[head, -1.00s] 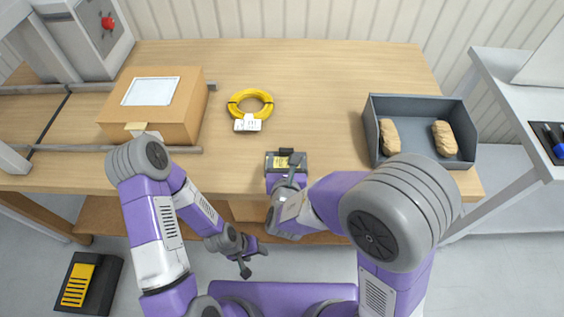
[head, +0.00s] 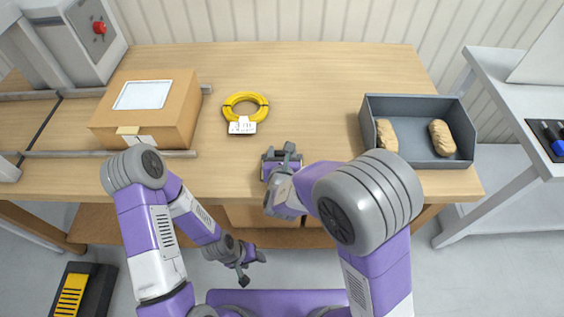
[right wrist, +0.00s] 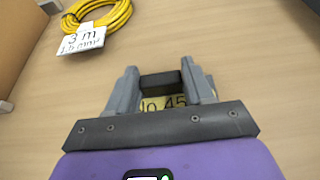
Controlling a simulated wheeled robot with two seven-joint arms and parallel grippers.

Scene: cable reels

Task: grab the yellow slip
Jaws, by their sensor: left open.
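The yellow slip (right wrist: 165,103) lies on the table just ahead of my right gripper's palm. It shows only partly in the right wrist view, with handwriting like "No 45", and a dark block (right wrist: 160,82) is at its far edge. My right gripper (right wrist: 162,80) is over it, fingers apart on either side of the block; whether they touch it I cannot tell. In the head view my right gripper (head: 283,155) is near the table's front edge and mostly hides the slip. My left gripper (head: 250,266) is open and empty, low in front of the table.
A yellow cable coil (head: 246,104) with a white tag (head: 242,125) lies behind my right gripper. A cardboard box (head: 170,120) stands at left. A grey tray (head: 410,158) with two brown packets is at right. The table's back middle is clear.

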